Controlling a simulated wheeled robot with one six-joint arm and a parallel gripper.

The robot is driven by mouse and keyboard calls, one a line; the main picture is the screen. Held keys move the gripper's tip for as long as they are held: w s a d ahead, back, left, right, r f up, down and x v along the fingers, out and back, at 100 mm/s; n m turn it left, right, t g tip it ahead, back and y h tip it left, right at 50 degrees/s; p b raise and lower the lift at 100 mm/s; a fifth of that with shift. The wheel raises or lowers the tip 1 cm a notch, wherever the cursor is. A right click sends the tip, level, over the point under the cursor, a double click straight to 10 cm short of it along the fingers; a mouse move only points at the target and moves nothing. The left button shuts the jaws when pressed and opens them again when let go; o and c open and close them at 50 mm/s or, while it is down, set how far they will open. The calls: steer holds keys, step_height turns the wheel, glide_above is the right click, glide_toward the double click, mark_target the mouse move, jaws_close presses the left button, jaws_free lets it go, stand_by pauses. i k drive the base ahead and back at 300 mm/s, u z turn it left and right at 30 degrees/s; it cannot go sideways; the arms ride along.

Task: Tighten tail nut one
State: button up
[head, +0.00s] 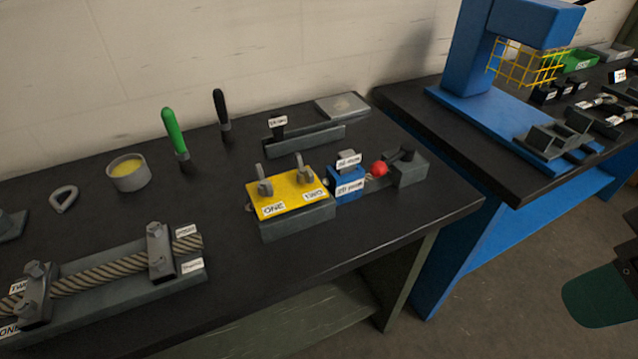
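A thick twisted rope (95,272) lies along a grey bed (120,292) on the black bench at the left. Two grey clamps sit over it: one near the left edge (36,293) and one further right (160,250). Bolt or nut heads show on both clamps. Labels TWO (18,288) and ONE (10,330) are beside the left clamp, partly cut off by the frame. Two small labels at the right clamp are too small to read surely, so I cannot tell which nut is tail nut one. My gripper is not in view.
A yellow plate (290,205) marked ONE and TWO carries two grey hooked parts mid-bench. A blue block (345,183), red ball (379,169), yellow-filled pot (128,172) and green-handled tool (175,135) stand around it. A blue press (470,60) is at the right. Bench space before the plate is clear.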

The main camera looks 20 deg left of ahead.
mark_target(265, 189)
steer(key=z, duration=0.75)
steer(key=k, duration=1)
steer(key=z, duration=0.7)
steer(key=i, duration=1)
steer(key=u, duration=0.75)
steer(key=i, duration=0.75)
steer(key=u, duration=1.3)
steer(key=i, duration=0.45)
steer(key=u, duration=0.55)
